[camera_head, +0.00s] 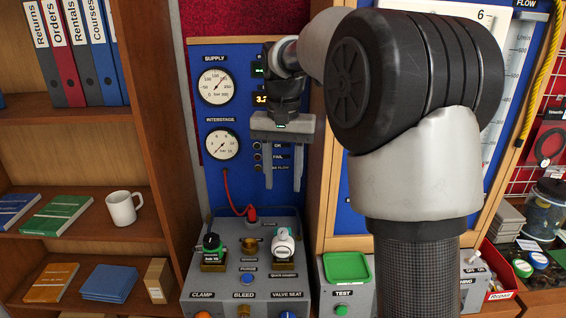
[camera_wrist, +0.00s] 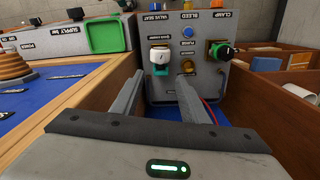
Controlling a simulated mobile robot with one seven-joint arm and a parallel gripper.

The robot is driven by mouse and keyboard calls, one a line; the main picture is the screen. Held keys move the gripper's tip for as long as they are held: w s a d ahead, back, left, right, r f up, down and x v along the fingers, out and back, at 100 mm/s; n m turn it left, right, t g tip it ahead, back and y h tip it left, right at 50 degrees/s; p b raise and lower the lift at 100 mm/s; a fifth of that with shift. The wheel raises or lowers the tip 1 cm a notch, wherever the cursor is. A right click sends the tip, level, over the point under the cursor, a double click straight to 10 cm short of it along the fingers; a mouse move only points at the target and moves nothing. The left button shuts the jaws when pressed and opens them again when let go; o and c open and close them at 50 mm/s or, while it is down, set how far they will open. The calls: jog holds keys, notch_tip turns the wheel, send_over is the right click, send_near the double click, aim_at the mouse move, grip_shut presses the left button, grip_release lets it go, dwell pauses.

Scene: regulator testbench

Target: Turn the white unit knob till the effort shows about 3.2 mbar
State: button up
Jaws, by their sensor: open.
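The white unit knob (camera_head: 284,240) sits on a brass fitting on the sloping top of the grey test box (camera_head: 237,280). It also shows in the wrist view (camera_wrist: 159,57). My gripper (camera_head: 283,186) is open and empty, fingers pointing down. It hangs above the knob in the head view, apart from it. In the wrist view the knob lies beyond and between the fingertips (camera_wrist: 163,74). A yellow-digit display (camera_head: 261,99) on the blue panel starts with 3; my wrist hides the rest. A green-digit display (camera_head: 259,71) is partly hidden too, as is the effort label.
A red hose (camera_head: 229,190) runs down to the box. The SUPPLY gauge (camera_head: 216,87) and INTERSTAGE gauge (camera_head: 222,144) are on the panel. A green tray (camera_head: 347,266) is right.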

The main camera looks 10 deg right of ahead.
jog(key=shift+r, duration=1.7)
jog(key=s+r+n+t+p, duration=0.1)
jog(key=s+r+n+t, duration=0.2)
jog(key=s, duration=1.1)
jog(key=s+f+n+t, duration=0.1)
jog(key=s+f, duration=0.4)
jog(key=s, duration=0.6)
jog(key=shift+d+n+t+p, duration=0.15)
jog(key=shift+n+t+p, duration=0.25)
jog(key=shift+t, duration=0.4)
